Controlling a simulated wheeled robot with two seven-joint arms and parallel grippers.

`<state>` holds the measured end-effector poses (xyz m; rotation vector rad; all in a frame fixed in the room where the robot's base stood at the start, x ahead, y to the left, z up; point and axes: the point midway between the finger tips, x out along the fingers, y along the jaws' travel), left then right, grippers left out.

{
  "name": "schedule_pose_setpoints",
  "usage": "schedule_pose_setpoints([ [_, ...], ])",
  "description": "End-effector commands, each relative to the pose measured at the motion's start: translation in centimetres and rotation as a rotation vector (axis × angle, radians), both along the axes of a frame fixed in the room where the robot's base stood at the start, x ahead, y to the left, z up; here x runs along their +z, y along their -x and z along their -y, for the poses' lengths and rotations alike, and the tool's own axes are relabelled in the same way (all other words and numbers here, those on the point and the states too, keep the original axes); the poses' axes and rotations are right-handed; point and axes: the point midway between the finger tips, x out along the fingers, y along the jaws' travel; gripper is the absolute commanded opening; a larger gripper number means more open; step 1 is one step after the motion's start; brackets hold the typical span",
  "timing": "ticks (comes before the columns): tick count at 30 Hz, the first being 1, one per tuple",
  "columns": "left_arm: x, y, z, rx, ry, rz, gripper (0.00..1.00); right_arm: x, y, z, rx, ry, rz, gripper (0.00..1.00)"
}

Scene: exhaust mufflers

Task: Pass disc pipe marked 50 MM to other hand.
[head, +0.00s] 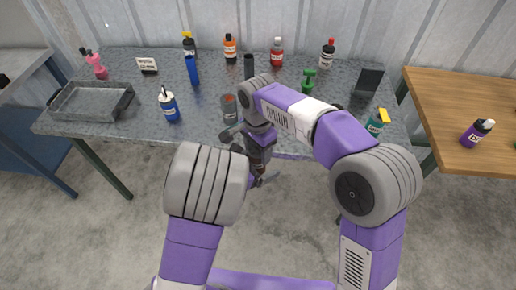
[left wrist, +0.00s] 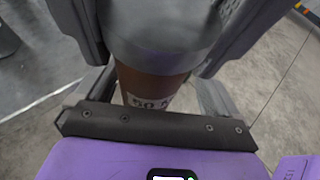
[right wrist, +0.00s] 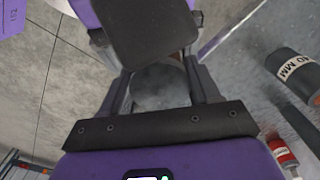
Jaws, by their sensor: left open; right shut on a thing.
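The disc pipe marked 50 MM (left wrist: 148,88) is a brown pipe with a grey disc, and its label partly shows in the left wrist view. Its grey disc (right wrist: 160,84) sits between the fingers of my right gripper (right wrist: 160,78), which is shut on it. My left gripper (left wrist: 155,40) is open, with its fingers on either side of the pipe. The dark, purple-edged body of my left gripper faces my right one in the right wrist view. In the head view both grippers meet in front of the table edge, and my arms mostly hide the pipe.
A dark cylinder with an MM label (right wrist: 296,76) stands close by on the grey table (head: 130,122). Several bottles, a metal tray (head: 92,101) and a green pump (head: 308,82) stand on it.

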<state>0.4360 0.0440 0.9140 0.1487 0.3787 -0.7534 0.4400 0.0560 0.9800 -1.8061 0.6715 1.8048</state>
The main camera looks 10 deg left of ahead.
Motion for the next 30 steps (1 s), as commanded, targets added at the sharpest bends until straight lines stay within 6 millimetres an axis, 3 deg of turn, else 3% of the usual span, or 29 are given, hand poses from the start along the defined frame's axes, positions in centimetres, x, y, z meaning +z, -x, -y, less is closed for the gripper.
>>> schedule_pose_setpoints([
  [5, -1.9, 0.0, -1.0, 0.039, -0.009, -0.073, 0.95, 0.0, 0.0, 0.1, -0.001, 0.002, -0.001, 0.27],
  [10, -7.4, 0.6, -3.7, 0.221, 0.056, -0.334, 0.95, 0.0, 0.0, 0.1, -0.002, 0.002, -0.002, 0.27],
  [14, -11.5, 1.1, -5.8, 0.541, 0.292, -0.621, 0.95, 0.0, 0.0, 0.1, -0.002, 0.002, -0.002, 0.27],
  [20, -17.5, 3.5, -8.2, 1.071, 0.694, -1.012, 0.95, 0.0, 0.0, 0.1, -0.002, 0.002, -0.002, 0.27],
  [25, -21.8, 6.8, -9.2, 1.558, 1.066, -1.280, 0.95, 0.0, 0.0, 0.1, -0.002, 0.002, -0.002, 0.27],
  [30, -25.0, 10.7, -9.0, 2.084, 1.464, -1.461, 0.95, 0.0, 0.0, 0.1, -0.002, 0.002, -0.002, 0.27],
])
